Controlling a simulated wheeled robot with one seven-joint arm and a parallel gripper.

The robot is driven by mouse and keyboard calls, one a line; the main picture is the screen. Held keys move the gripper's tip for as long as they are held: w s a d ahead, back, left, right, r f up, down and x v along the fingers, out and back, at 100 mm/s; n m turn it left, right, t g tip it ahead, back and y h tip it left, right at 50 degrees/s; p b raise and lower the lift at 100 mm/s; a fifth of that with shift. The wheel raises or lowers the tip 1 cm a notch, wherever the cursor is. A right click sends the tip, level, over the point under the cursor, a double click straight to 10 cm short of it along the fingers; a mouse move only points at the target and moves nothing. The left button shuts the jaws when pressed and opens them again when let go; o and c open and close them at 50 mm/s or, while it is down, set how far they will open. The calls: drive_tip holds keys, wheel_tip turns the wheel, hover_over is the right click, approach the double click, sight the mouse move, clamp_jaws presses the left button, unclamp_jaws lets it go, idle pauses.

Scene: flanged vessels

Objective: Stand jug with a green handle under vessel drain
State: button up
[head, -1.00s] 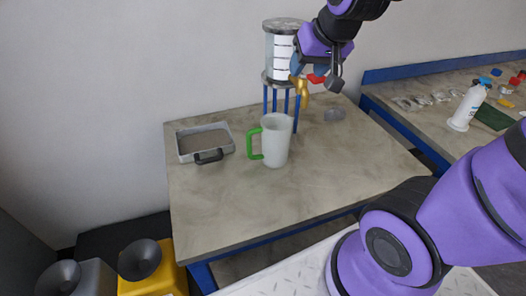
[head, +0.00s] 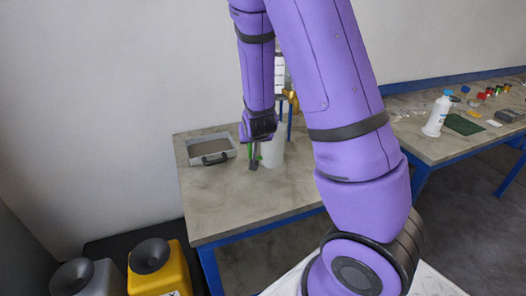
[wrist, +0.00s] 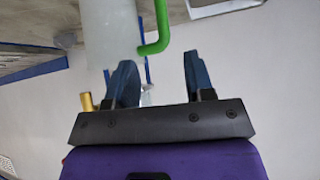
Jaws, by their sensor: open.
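The whitish jug (head: 273,150) stands upright on the near table, in front of the vessel stand, with its green handle on its left side. My gripper (head: 254,165) is low over the table at the handle side, pointing down and partly covering handle and jug. In the wrist view my gripper (wrist: 160,78) is open and empty, and the green handle (wrist: 154,44) shows just beyond the gap between the fingers. The jug body (wrist: 110,30) is beside it. The vessel (head: 280,75) is mostly hidden by my arm; its brass drain tap (head: 291,99) shows behind and above the jug.
A second bench at right holds a white bottle (head: 437,115) and small parts. Yellow (head: 157,272) and grey (head: 84,278) containers stand on the floor at left. The table front is clear.

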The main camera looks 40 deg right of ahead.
sight(266, 147)
drive_tip(key=shift+x, duration=5.5)
drive_tip(key=shift+a, duration=0.15)
clamp_jaws()
